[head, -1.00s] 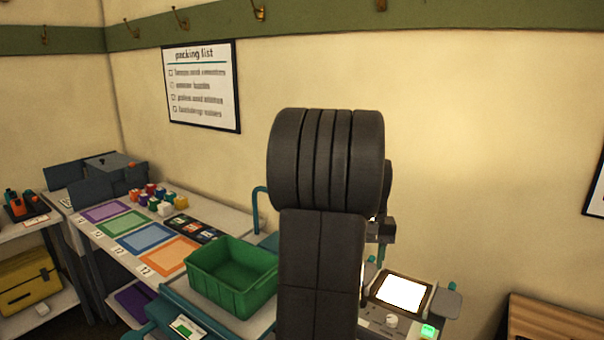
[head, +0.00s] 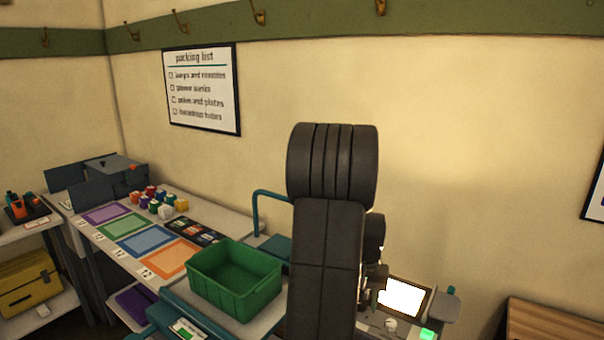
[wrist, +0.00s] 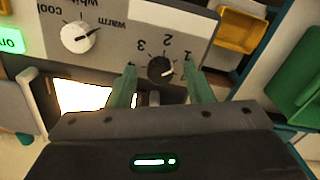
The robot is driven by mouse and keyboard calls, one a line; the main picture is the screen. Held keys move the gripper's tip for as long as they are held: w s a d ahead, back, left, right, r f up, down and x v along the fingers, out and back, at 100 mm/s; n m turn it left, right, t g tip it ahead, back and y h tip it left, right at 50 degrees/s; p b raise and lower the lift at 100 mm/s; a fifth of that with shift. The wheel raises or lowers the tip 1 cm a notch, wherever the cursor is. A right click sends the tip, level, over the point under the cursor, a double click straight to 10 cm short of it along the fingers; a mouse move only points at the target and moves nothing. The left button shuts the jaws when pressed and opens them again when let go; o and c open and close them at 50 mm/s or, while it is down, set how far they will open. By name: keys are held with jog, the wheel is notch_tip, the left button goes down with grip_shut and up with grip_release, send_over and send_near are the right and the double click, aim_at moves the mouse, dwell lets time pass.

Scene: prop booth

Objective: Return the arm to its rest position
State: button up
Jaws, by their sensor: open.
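My gripper (wrist: 158,88) shows in the wrist view with its two green fingers apart and nothing between them. In the head view my arm stands up in the middle and hides part of the panel device (head: 400,318). The gripper's fingers cannot be made out there.
A green crate (head: 235,308) stands left of my arm on a cart. A long table (head: 215,220) with coloured mats and several small blocks (head: 160,200) runs along the wall. A wooden surface (head: 550,325) is at the lower right. Hooks line the green rail above.

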jog(key=m+p, duration=0.1)
jog(key=m, duration=0.3)
jog(key=shift+m, duration=0.4)
jog(key=m+p, duration=0.1)
jog(key=m, duration=0.2)
jog(key=shift+r+m, duration=0.15)
jog(key=shift+m, duration=0.15)
notch_tip(320, 180, up, 12)
jog(key=b, duration=0.1)
jog(key=shift+f, duration=0.2)
